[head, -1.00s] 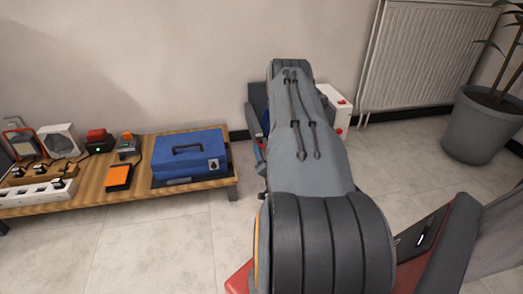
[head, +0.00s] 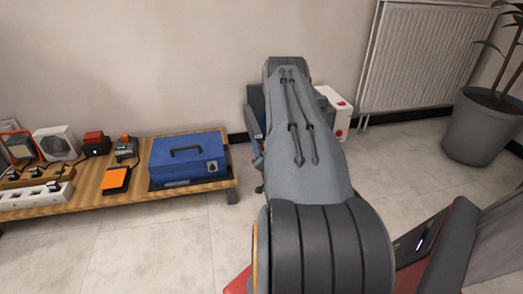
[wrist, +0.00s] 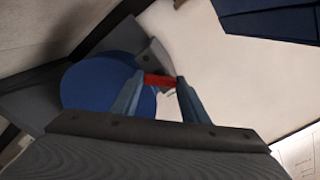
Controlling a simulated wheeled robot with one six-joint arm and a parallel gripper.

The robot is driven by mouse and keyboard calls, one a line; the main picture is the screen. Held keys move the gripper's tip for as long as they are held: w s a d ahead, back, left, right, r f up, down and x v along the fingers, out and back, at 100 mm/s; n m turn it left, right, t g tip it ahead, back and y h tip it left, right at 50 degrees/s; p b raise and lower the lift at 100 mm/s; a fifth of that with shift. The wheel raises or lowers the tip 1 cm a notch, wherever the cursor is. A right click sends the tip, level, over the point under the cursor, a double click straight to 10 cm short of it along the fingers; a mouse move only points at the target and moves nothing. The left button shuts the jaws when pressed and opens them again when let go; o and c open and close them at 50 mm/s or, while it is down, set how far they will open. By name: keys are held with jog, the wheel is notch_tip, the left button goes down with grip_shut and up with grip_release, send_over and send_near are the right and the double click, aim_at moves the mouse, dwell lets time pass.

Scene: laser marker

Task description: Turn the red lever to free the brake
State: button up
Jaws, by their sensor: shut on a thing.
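In the wrist view, the red lever (wrist: 158,80) shows as a short red bar between the two fingertips of my gripper (wrist: 161,79). The fingers are shut on it, one at each end of the visible red part. A round blue part (wrist: 88,84) lies behind the left finger, with grey parts around it. In the head view my own arm hides the gripper and the lever. The lever's pivot and its exact angle cannot be made out.
A low wooden table (head: 122,197) at the left holds a blue case (head: 188,155), an orange-topped pad (head: 116,180) and several small devices. A white box with red buttons (head: 336,110) stands behind my arm. A radiator (head: 425,55) and plant pot (head: 482,130) are at right.

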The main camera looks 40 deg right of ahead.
jog(key=shift+s+p, duration=0.1)
jog(key=shift+p, duration=0.25)
jog(key=n+p, duration=0.3)
jog(key=shift+s+n, duration=0.1)
jog(key=shift+n, duration=0.3)
jog(key=shift+f+n+p, duration=0.1)
jog(key=shift+n+p, duration=1.7)
jog(key=shift+n, duration=0.7)
jog(key=o, duration=1)
jog(key=shift+d, duration=0.1)
jog(key=shift+o, duration=0.3)
